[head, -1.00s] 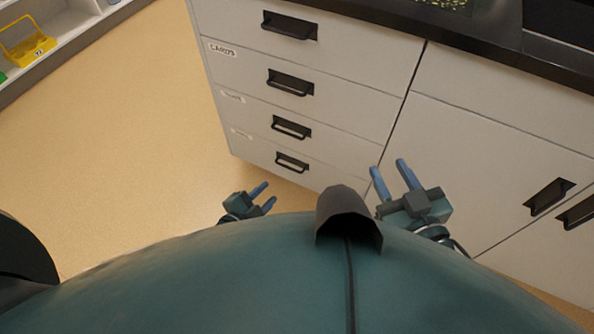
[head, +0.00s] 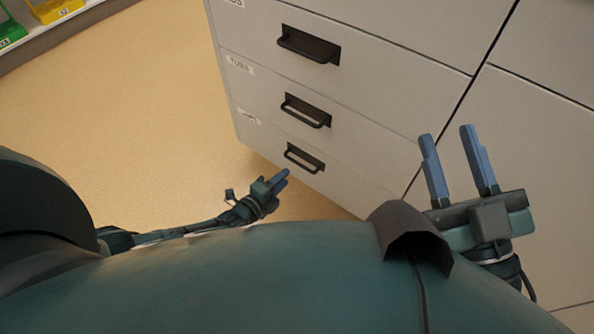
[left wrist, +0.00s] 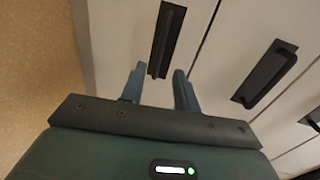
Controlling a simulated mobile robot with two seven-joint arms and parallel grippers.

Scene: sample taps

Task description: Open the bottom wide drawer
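The bottom wide drawer (head: 335,187) is the lowest white front in the stack, closed, with a dark recessed bar handle (head: 303,160). In the left wrist view this handle (left wrist: 166,40) lies just ahead of the fingers, roughly in line with the gap between them. My left gripper (head: 283,180) is beside the handle in the head view. In the left wrist view the left gripper (left wrist: 160,88) is open and empty, its fingers apart. My right gripper (head: 458,155) is open and empty in front of the cabinet, right of the drawer handles.
Two more closed drawers with handles (head: 308,44) (head: 306,111) sit above. A plain cabinet front (head: 540,130) stands to the right, past a dark seam. Open floor (head: 130,130) lies left of the cabinet. A shelf with yellow and green bins (head: 55,10) is at the far left.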

